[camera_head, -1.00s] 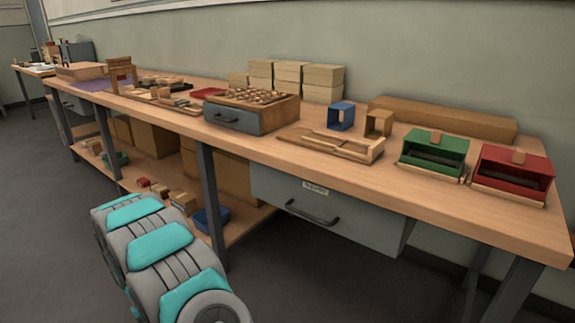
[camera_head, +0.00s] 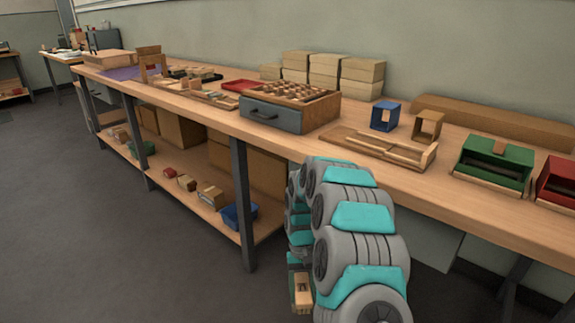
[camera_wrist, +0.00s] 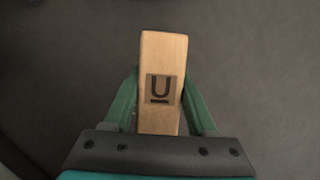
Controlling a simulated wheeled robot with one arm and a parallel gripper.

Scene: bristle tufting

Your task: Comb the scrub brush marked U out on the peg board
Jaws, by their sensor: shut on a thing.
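My gripper (camera_wrist: 161,78) is shut on a wooden scrub brush (camera_wrist: 163,52) with a dark, underlined U on its face. Its green fingers press on both sides. In the head view the brush (camera_head: 303,291) is low, below the table top and in front of the bench, over the floor. Its bristles are hidden in both views. On the bench (camera_head: 470,215), a wooden box with a grey drawer (camera_head: 272,115) has rows of round wooden pegs (camera_head: 290,91) on top; I cannot tell if this is the peg board.
A wooden tray (camera_head: 365,149), blue frame (camera_head: 385,115), tan frame (camera_head: 428,126), green box (camera_head: 494,165) and red box (camera_head: 557,182) stand right of the drawer box. Stacked blocks (camera_head: 325,68) are behind. A shelf with small blocks runs below. The floor at left is clear.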

